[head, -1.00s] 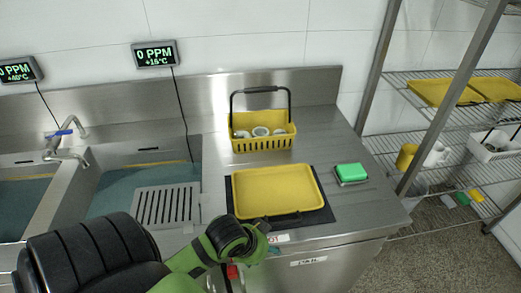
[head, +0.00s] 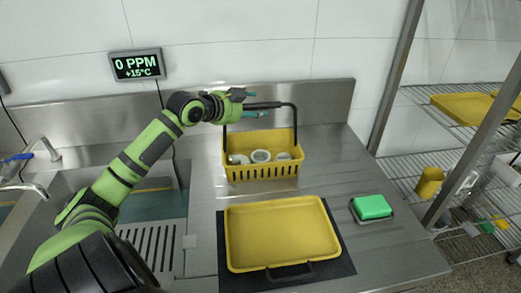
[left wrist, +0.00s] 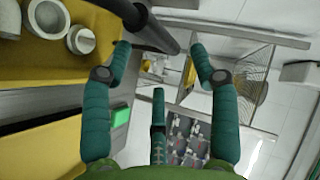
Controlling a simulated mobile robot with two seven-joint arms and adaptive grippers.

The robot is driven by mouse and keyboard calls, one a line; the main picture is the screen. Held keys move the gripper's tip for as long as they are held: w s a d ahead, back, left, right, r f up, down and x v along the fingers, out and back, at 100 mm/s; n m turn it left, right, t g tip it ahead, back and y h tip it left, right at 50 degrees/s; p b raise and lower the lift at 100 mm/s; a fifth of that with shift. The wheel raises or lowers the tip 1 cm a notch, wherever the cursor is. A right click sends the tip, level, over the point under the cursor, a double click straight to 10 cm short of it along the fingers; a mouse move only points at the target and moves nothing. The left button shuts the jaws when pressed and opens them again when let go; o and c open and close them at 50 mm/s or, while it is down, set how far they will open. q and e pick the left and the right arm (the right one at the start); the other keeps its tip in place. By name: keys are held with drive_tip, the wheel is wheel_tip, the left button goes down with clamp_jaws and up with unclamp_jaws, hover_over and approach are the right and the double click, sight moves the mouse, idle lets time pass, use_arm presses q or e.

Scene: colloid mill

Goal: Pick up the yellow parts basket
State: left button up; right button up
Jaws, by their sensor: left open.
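The yellow parts basket (head: 262,172) stands upright on the steel counter, with several round pale parts (head: 261,156) inside. Its black handle (head: 296,125) is raised in an arch above it. My left gripper (head: 256,104) is at the handle's top bar, near its left end, with teal fingers open. In the left wrist view, the black handle (left wrist: 146,22) reaches in between the spread fingertips of the gripper (left wrist: 160,52), and the basket (left wrist: 100,22) is at the upper left. Whether any finger touches the handle cannot be told. My right gripper is in neither view.
A yellow tray (head: 285,205) lies on a dark mat (head: 345,262) in front of the basket. A green sponge (head: 372,206) in a dish is to its right. A sink (head: 150,205) is at left, a wire shelf (head: 410,180) at right. The wall display (head: 137,65) hangs behind.

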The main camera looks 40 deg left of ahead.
sight(258, 107)
use_arm(q)
drive_tip(key=shift+p+x, duration=0.85)
drive_tip(key=shift+x, duration=0.35)
drive_tip(key=x, duration=0.1)
drive_tip(key=p+x, duration=0.1)
drive_tip(key=x, duration=0.1)
drive_tip(key=shift+w+a+f, duration=0.2)
drive_tip(key=shift+w+a, duration=0.05)
drive_tip(key=shift+a, duration=0.1)
drive_tip(key=shift+f, duration=0.1)
clamp_jaws()
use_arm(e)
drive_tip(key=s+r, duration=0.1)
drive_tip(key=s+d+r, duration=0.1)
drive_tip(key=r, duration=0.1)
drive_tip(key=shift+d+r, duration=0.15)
use_arm(q)
drive_tip(key=shift+r, duration=0.2)
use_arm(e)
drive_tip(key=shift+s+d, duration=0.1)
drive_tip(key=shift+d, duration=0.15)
